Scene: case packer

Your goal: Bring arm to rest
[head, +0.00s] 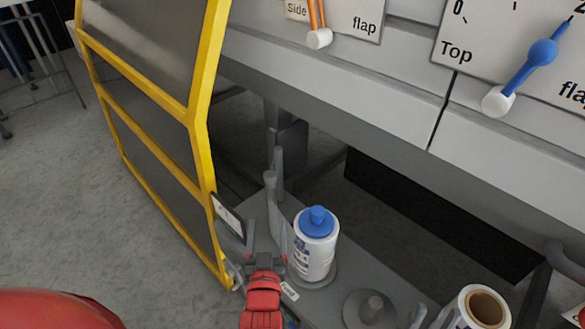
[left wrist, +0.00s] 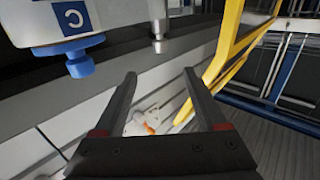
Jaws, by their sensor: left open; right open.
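My left gripper (head: 266,248) is at the lower middle of the head view, on a red arm. Its two grey fingers are apart with nothing held between them. In the left wrist view the open fingers (left wrist: 160,76) also have an empty gap. A white bottle with a blue cap (head: 316,244) stands upright on the grey shelf, just right of the left gripper. It shows upside down at the top left of the left wrist view (left wrist: 62,26). Grey tips at the bottom edge look like my right gripper (head: 432,318), mostly cut off and open.
A yellow-framed guard door (head: 207,160) stands left of the left gripper. A grey spindle (head: 371,308) and a white roll with a brown core (head: 485,308) are on the right. The machine front with its flap scales (head: 500,55) overhangs above. Open floor lies at left.

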